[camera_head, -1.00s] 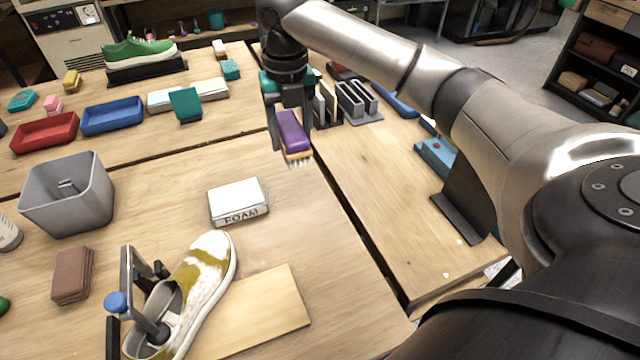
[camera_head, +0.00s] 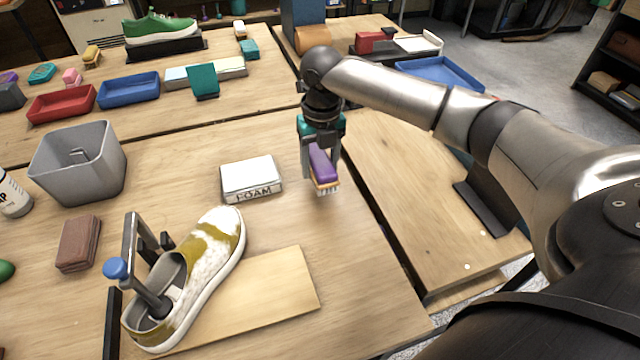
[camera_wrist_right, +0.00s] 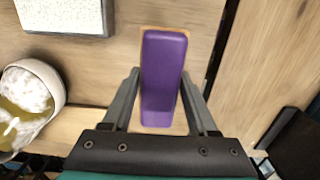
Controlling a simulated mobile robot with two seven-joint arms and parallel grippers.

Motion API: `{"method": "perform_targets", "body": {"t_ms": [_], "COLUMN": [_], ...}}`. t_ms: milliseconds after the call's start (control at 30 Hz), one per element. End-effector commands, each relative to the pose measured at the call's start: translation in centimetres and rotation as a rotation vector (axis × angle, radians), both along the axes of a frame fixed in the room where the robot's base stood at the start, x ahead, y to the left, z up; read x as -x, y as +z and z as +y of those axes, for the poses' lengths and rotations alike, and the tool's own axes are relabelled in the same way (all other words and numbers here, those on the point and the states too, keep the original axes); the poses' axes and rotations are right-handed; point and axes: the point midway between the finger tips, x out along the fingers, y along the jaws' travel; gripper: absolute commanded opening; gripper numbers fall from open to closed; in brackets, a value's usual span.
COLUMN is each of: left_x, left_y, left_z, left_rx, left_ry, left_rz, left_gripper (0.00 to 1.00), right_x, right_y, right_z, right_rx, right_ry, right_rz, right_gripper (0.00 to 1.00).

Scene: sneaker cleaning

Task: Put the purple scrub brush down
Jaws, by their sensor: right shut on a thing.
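The purple scrub brush (camera_head: 322,164) is in my right gripper (camera_head: 322,158), bristles pointing down, near the right edge of the front table and to the right of the white FOAM block. Whether the bristles touch the table is hard to tell. In the right wrist view the brush's purple back (camera_wrist_right: 164,75) lies between the two fingers of the right gripper (camera_wrist_right: 164,95). My left gripper is not in view.
The white FOAM block (camera_head: 251,178) lies left of the brush. A stained, foamy sneaker (camera_head: 205,262) sits on a holder in front, by a wooden board (camera_head: 275,290). A grey bin (camera_head: 80,165) stands left. The table between brush and board is bare.

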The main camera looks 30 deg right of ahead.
Motion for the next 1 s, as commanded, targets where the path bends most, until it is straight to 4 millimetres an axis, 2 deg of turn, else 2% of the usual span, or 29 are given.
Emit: {"method": "perform_targets", "body": {"t_ms": [200,300,767,800,1000], "left_x": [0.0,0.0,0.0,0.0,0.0], "left_y": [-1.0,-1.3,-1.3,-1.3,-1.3], "left_z": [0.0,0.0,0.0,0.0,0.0], "left_rx": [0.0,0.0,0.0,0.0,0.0], "left_ry": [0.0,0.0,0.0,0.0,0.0], "left_rz": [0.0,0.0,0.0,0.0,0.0], "left_gripper": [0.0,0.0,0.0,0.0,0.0], "right_x": [0.1,0.0,0.0,0.0,0.0], "right_y": [-3.8,-5.1,-5.9,-5.9,-5.9], "right_z": [0.1,0.0,0.0,0.0,0.0], "right_rx": [-0.001,-0.001,-0.001,-0.001,0.0], "right_ry": [0.0,-0.001,0.0,0.0,0.0], "right_rz": [0.004,0.002,0.001,0.001,0.001], "right_gripper": [0.0,0.0,0.0,0.61,0.84]}}
